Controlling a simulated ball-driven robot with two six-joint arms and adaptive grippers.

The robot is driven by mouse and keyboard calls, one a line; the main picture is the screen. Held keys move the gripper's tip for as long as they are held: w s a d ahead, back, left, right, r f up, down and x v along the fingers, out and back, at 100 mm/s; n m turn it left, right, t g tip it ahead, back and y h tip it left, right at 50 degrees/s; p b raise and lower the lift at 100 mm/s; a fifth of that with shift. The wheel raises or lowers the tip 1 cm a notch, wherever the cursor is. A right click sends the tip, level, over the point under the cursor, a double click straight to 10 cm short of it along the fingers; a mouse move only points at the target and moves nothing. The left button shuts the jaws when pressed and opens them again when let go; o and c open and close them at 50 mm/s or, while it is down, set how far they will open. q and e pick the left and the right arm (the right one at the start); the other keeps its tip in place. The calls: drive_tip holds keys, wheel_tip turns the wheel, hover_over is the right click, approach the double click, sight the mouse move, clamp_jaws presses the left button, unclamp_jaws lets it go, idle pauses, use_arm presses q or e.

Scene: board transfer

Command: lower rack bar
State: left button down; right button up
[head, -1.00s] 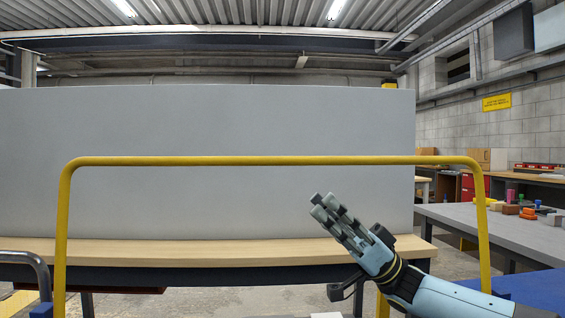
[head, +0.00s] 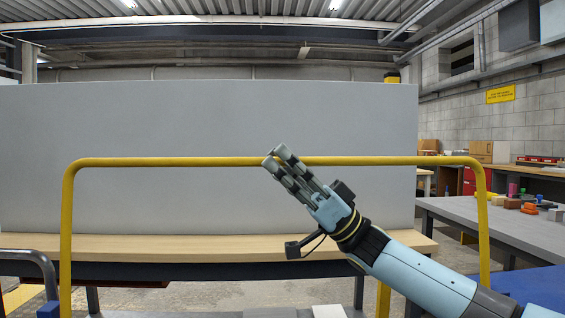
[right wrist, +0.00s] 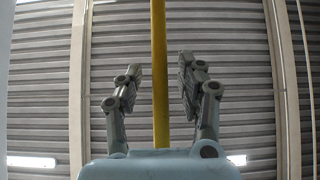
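The yellow rack bar (head: 180,162) is raised and spans the head view, bent down into an upright at each side. My right gripper (head: 277,157) is at the middle of the bar, its fingertips overlapping it in the head view. In the right wrist view the bar (right wrist: 159,60) runs between the two open fingers (right wrist: 160,75), with a gap on either side. The fingers are not closed on it. My left gripper is not in view.
A large grey board (head: 130,125) stands upright on a wooden bench (head: 130,246) behind the bar. A grey table (head: 470,212) with small coloured objects is at the right. A blue surface (head: 535,288) is at the lower right.

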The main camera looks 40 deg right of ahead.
clamp_jaws()
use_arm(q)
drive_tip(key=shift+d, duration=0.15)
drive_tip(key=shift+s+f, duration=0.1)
